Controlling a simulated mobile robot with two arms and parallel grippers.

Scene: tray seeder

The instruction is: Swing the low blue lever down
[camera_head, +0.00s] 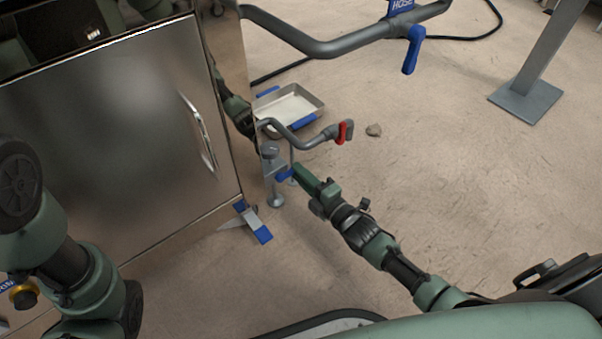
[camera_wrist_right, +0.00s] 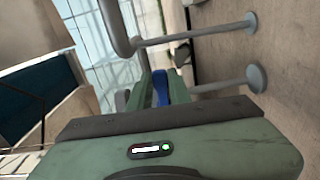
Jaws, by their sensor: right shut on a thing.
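The low blue lever (camera_head: 285,175) sticks out from a grey valve body low at the steel cabinet's right corner. My right gripper (camera_head: 300,174) reaches it from the lower right and is shut on its end. In the right wrist view the blue lever (camera_wrist_right: 160,88) shows between the two green fingers (camera_wrist_right: 161,90); part of it is hidden by them. The lever looks about level in the head view. My left arm shows at the left edge, but its gripper is out of view.
A steel cabinet (camera_head: 120,130) with a bar handle fills the left. A grey pipe carries a red handle (camera_head: 346,131); a higher pipe carries another blue handle (camera_head: 411,48). A pale tray (camera_head: 290,105) lies behind. A blue-ended pedal (camera_head: 262,234) sits below. Floor at right is mostly clear.

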